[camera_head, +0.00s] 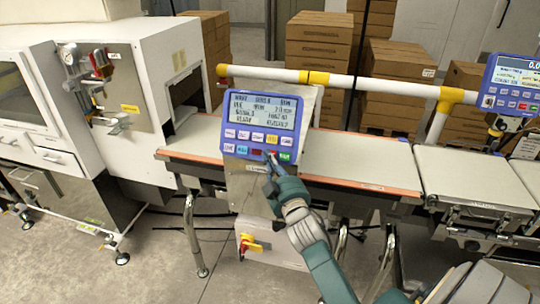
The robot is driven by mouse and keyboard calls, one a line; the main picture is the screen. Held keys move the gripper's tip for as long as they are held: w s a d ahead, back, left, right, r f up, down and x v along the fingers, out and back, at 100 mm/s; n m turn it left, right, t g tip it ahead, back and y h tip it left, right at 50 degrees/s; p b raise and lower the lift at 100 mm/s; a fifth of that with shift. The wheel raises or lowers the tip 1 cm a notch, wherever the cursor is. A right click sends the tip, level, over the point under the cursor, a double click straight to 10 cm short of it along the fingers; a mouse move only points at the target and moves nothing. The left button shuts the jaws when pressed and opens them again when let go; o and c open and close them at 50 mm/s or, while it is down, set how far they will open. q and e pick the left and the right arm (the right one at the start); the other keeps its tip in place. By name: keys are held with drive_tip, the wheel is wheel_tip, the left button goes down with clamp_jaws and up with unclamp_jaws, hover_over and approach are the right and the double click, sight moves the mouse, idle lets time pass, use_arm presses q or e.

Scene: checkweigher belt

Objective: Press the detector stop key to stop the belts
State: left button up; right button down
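The detector panel (228,110) is a blue box with a grey screen and two rows of coloured keys, mounted over the belt. In its lower row a red key (256,152) and a green key (285,156) show. My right gripper (270,159) has its narrow fingertips together at the lower row, between the red and green keys. The fingertips hide part of that row. I cannot tell whether they touch a key. No object shows in the gripper. My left gripper is out of view.
The belt (350,162) runs left to right behind the panel. A white and yellow rail (380,87) crosses above it. A second blue panel (512,85) stands at the right. A white machine (150,55) is at the left. Cardboard boxes (318,40) are stacked behind.

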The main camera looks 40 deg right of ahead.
drive_tip(key=shift+w+d+f, duration=0.1)
drive_tip(key=shift+w+d, duration=0.1)
drive_tip(key=shift+d, duration=0.05)
idle(0.4)
drive_tip(key=shift+a, duration=0.1)
drive_tip(key=shift+s+a+r+p, duration=0.35)
drive_tip(key=shift+s+a+p, duration=0.05)
drive_tip(key=shift+s+a, duration=0.1)
drive_tip(key=s+a+r+p, duration=0.1)
drive_tip(key=s+a+p, duration=0.1)
drive_tip(key=s+a+r+p, duration=0.1)
drive_tip(key=a, duration=0.1)
drive_tip(key=shift+s+r, duration=0.25)
drive_tip(key=shift+r, duration=0.05)
idle(0.4)
idle(0.6)
